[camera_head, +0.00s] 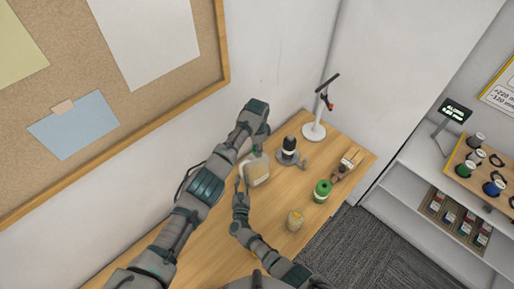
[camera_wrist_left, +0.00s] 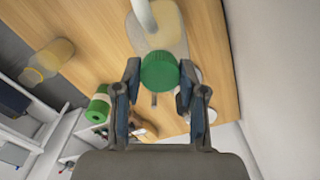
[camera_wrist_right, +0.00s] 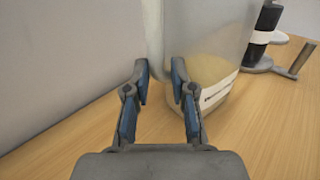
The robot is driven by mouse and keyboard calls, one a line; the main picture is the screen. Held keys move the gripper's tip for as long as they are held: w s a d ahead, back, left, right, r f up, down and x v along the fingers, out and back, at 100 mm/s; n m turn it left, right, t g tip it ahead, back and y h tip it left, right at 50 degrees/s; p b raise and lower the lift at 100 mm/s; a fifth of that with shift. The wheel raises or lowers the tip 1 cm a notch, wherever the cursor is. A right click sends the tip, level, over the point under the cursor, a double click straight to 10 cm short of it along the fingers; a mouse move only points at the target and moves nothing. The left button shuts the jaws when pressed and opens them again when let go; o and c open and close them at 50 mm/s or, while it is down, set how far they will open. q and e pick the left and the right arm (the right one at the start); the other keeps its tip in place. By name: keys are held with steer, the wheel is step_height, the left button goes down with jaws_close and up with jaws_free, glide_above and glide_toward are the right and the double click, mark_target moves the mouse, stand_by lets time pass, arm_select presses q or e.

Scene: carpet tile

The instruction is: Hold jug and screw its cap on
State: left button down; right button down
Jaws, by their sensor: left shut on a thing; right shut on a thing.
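The translucent jug (camera_head: 258,172) with pale yellow contents stands upright on the wooden table; it also shows in the left wrist view (camera_wrist_left: 172,38) and the right wrist view (camera_wrist_right: 222,55). My right gripper (camera_wrist_right: 160,90) is shut on the jug's pale upright handle (camera_wrist_right: 154,35) from the side. My left gripper (camera_wrist_left: 160,88) is shut on the green ribbed cap (camera_wrist_left: 160,72), above the jug's top. The cap hides the jug's mouth, so I cannot tell whether it touches the neck. In the head view my left arm partly covers the jug.
A dark bottle-like thing on a grey base (camera_head: 289,150) stands right of the jug. The wall is close behind my left arm.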

arm_select(q)
steer(key=m, duration=0.7)
steer(key=shift+d, duration=0.1)
arm_select(e)
steer(key=shift+f, duration=0.1)
arm_select(q)
steer(key=c, duration=0.7)
jaws_free()
steer(key=shift+o, duration=0.2)
steer(key=shift+r, duration=2.25)
steer(key=shift+c, duration=0.3)
